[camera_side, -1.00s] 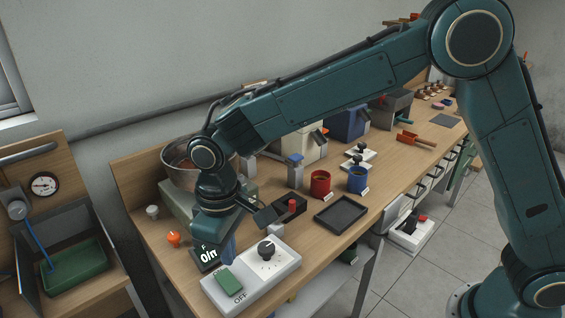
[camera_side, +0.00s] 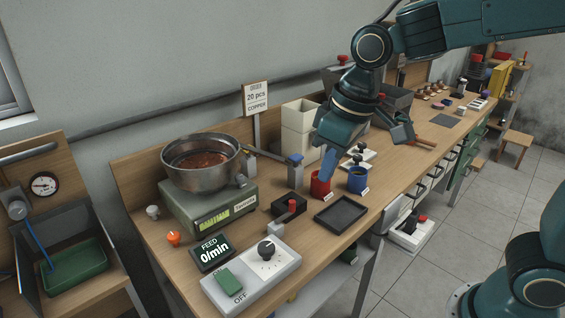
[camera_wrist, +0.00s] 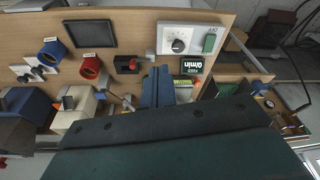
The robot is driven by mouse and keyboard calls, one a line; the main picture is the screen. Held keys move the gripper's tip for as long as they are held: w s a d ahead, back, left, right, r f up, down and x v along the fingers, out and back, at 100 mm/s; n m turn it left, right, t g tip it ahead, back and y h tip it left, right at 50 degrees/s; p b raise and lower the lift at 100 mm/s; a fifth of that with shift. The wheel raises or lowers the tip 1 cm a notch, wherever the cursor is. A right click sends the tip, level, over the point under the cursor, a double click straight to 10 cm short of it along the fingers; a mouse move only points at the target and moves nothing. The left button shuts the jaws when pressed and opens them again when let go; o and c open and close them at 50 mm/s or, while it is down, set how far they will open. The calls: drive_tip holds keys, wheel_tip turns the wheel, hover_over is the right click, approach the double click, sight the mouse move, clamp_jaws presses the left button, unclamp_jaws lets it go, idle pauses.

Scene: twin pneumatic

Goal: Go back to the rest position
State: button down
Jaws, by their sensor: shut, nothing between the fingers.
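My gripper (camera_side: 328,163) hangs above the bench near the red cup (camera_side: 320,184), with its blue fingers pointing down in the side view. In the wrist view its fingers (camera_wrist: 158,86) are together with nothing between them. The gripper overlaps the red cup in the side view; I cannot tell the exact gap, but in the wrist view the red cup (camera_wrist: 91,68) lies off to the left of the fingers. No marker for a rest position shows.
A steel bowl (camera_side: 201,176) with copper-coloured pieces sits on a scale (camera_side: 207,207). The feed display (camera_side: 212,252) reads 0/min beside a white switch box (camera_side: 252,275). A black tray (camera_side: 341,215) and blue cup (camera_side: 357,180) stand nearby. The room above the bowl is clear.

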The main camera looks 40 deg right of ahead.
drive_tip(key=s+d+m+t, duration=0.3)
drive_tip(key=s+d, duration=0.7)
drive_tip(key=s, duration=0.5)
drive_tip(key=shift+d+r+h, duration=0.25)
drive_tip(key=shift+r+h, duration=0.1)
drive_tip(key=shift+h, duration=0.05)
